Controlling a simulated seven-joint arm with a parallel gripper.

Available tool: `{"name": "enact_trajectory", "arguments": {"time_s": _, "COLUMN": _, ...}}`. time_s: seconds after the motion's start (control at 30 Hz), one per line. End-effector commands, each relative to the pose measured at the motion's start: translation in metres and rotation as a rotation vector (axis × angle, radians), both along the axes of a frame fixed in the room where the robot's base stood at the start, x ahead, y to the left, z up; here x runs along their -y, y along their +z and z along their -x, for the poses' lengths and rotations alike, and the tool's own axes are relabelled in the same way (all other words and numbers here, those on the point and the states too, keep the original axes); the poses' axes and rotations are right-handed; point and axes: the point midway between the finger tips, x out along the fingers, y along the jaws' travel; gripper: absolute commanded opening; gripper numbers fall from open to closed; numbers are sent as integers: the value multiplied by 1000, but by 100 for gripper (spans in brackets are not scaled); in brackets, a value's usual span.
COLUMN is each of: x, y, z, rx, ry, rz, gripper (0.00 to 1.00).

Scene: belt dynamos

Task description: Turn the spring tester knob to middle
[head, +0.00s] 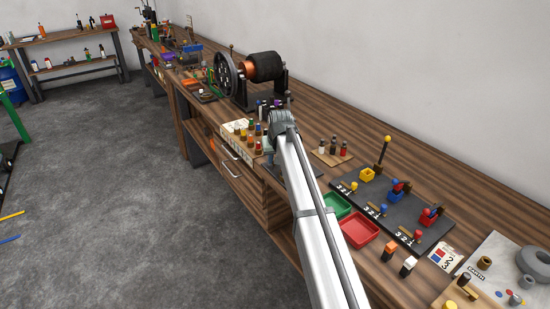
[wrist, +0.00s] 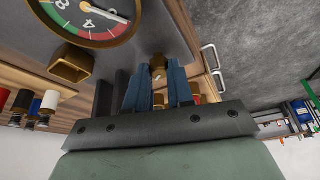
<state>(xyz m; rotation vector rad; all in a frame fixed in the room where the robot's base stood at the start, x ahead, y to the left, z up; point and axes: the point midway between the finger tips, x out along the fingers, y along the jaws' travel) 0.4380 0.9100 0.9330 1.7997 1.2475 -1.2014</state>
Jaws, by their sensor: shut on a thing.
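In the wrist view the spring tester fills the upper left as a dark grey plate. Its round gauge (wrist: 90,18) has a brass rim, a green, yellow and red band and a pale needle. A square brass socket (wrist: 72,64) sits beside the gauge. The small brass knob (wrist: 158,61) is at the plate's edge, between the blue fingertips of my gripper (wrist: 158,76), which is shut on it. The fingers hide part of the knob, and its setting cannot be read. In the head view my gripper (head: 269,143) is above the workbench, and my arm hides most of the tester.
A white rack (head: 239,132) with several coloured handles stands close to my gripper. Behind it is a dynamo (head: 265,66) with a wheel. The floor at left is mostly open.

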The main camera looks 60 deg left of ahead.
Motion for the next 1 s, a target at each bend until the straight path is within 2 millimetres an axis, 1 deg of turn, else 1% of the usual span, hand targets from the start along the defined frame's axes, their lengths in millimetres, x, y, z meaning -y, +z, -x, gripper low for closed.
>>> {"name": "enact_trajectory", "arguments": {"time_s": 0.2, "x": -1, "y": 0, "z": 2, "rx": 1, "ry": -201, "rz": 1, "gripper": 0}}
{"name": "enact_trajectory", "arguments": {"time_s": 0.5, "x": -2, "y": 0, "z": 3, "rx": 0, "ry": -427, "rz": 2, "gripper": 0}}
{"name": "enact_trajectory", "arguments": {"time_s": 0.73, "x": -2, "y": 0, "z": 4, "rx": -1, "ry": -533, "rz": 3, "gripper": 0}}
{"name": "enact_trajectory", "arguments": {"time_s": 1.0, "x": -1, "y": 0, "z": 3, "rx": -1, "ry": -581, "rz": 3, "gripper": 0}}
